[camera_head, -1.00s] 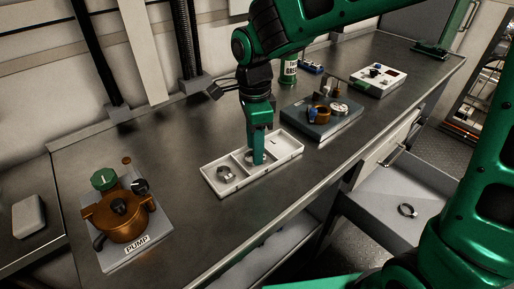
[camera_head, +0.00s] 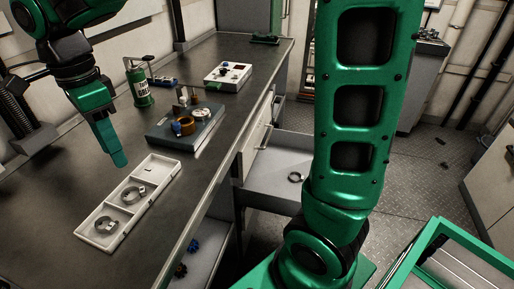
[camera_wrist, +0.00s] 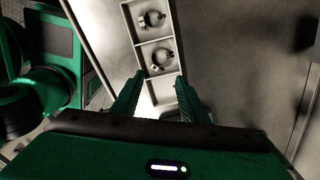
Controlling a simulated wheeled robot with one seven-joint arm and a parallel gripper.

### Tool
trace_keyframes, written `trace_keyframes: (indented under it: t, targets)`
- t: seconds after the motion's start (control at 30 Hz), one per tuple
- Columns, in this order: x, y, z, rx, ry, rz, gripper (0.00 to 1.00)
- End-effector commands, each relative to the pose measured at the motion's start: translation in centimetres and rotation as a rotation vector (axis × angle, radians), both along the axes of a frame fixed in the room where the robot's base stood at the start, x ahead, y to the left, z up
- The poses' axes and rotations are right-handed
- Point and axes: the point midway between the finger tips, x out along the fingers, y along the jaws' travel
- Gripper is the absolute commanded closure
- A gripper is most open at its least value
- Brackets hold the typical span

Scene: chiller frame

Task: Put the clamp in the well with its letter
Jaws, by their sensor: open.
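A white three-well tray (camera_head: 84,229) lies on the bench. A silver ring clamp (camera_head: 108,223) sits in its near well, and another clamp (camera_head: 133,195) lies in the middle well. The far well holds no clamp and shows a small dark mark too small to read. A third clamp (camera_head: 295,177) lies in the open drawer (camera_head: 262,190). My gripper (camera_head: 119,162) is above and left of the tray's far end. In the wrist view my gripper (camera_wrist: 159,78) is open and empty, with the tray (camera_wrist: 128,32) beyond and between its fingers.
A grey block (camera_head: 160,137) with brass and blue parts stands beyond the tray, with a green canister (camera_head: 140,88) behind it. A white box (camera_head: 227,76) is farther back. The bench's front edge (camera_head: 205,205) drops to the drawer. The bench left of the tray is clear.

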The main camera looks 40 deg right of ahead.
Motion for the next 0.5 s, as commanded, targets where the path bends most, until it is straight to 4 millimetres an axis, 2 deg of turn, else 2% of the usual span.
trace_keyframes:
  t: [0.07,0.17,0.27,0.3,0.37,0.5]
  targets:
    - [0.1,-1.5,-0.1,-0.008,-0.003,0.015,0.6]
    - [0.0,-5.3,-0.4,-0.024,-0.008,0.068,0.6]
    - [-0.7,-10.8,-0.9,-0.045,-0.009,0.156,0.6]
    - [-1.3,-13.1,-1.2,-0.052,-0.008,0.195,0.6]
    - [-2.4,-16.4,-1.6,-0.06,-0.004,0.254,0.6]
    - [-5.9,-23.4,-2.8,-0.065,0.01,0.396,0.6]
